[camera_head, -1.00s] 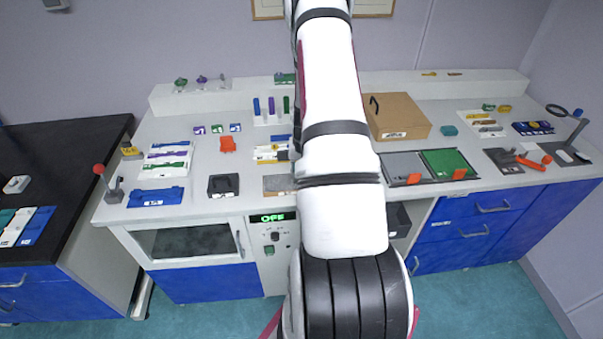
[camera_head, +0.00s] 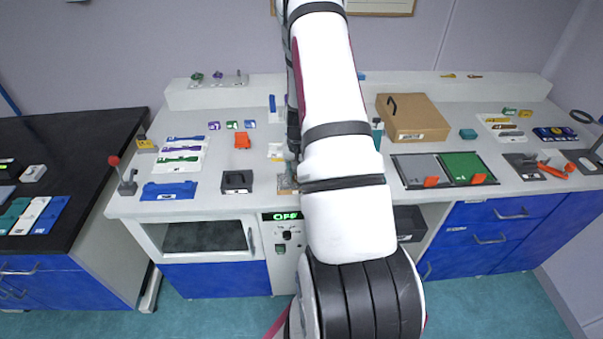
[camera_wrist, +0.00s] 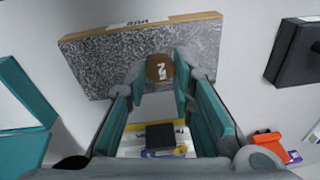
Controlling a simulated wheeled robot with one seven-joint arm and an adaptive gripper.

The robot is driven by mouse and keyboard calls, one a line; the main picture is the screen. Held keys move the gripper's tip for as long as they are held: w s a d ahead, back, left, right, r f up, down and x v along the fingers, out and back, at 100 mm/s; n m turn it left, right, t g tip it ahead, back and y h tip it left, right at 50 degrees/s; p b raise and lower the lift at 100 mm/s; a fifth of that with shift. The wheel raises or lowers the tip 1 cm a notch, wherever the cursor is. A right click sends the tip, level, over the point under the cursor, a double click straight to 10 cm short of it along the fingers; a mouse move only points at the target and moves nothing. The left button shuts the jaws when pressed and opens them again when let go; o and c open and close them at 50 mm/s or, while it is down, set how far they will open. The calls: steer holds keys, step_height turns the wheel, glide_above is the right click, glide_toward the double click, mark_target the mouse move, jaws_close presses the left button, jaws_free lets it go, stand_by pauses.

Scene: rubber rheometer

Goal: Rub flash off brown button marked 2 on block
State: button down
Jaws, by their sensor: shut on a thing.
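The block (camera_wrist: 100,65), speckled grey on top with a tan edge and a label, fills the upper part of the wrist view. In the head view only a sliver of it (camera_head: 284,184) shows beside my arm. The brown button (camera_wrist: 158,66), round with a white 2, appears against the block's grey face. My gripper (camera_wrist: 161,76) is shut on the button, with its teal fingers on either side of it. I cannot tell whether the button touches the block. The gripper is mostly hidden by my arm in the head view.
A black square holder (camera_head: 237,181) stands left of the block on the bench, and also shows in the wrist view (camera_wrist: 295,55). An orange item (camera_head: 242,140) lies behind it. A cardboard box (camera_head: 412,118) and a grey and green tray (camera_head: 395,158) stand to the right.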

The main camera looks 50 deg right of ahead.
mark_target(284, 181)
steer(key=shift+w+a+b, duration=0.4)
steer(key=shift+w+a, duration=0.9)
steer(key=shift+w, duration=0.15)
steer(key=shift+s+d+f+p, duration=0.1)
steer(key=shift+s+d+p, duration=0.2)
steer(key=shift+s+d, duration=0.45)
steer(key=shift+s+d+p, duration=0.3)
steer(key=shift+s+d, duration=0.25)
steer(key=shift+s, duration=0.35)
steer(key=shift+s+d+p, duration=0.95)
steer(key=shift+s+d, duration=1.25)
steer(key=shift+s, duration=0.3)
steer(key=shift+w+a+f+b, duration=0.15)
steer(key=shift+w+a+b, duration=0.4)
steer(key=shift+w+a, duration=1.4)
steer(key=shift+w+a+r+b, duration=0.1)
steer(key=shift+w+a+b, duration=0.2)
steer(key=shift+w+a, duration=0.7)
steer(key=shift+w+a+r+b, duration=0.1)
steer(key=shift+w+a+b, duration=0.2)
steer(key=shift+w+a, duration=0.65)
steer(key=shift+w+d, duration=0.25)
steer(key=shift+d, duration=0.1)
steer(key=shift+r, duration=0.15)
step_height(284, 181, up, 7)
steer(key=p, duration=0.1)
steer(key=shift+p, duration=0.3)
steer(key=shift+d, duration=0.1)
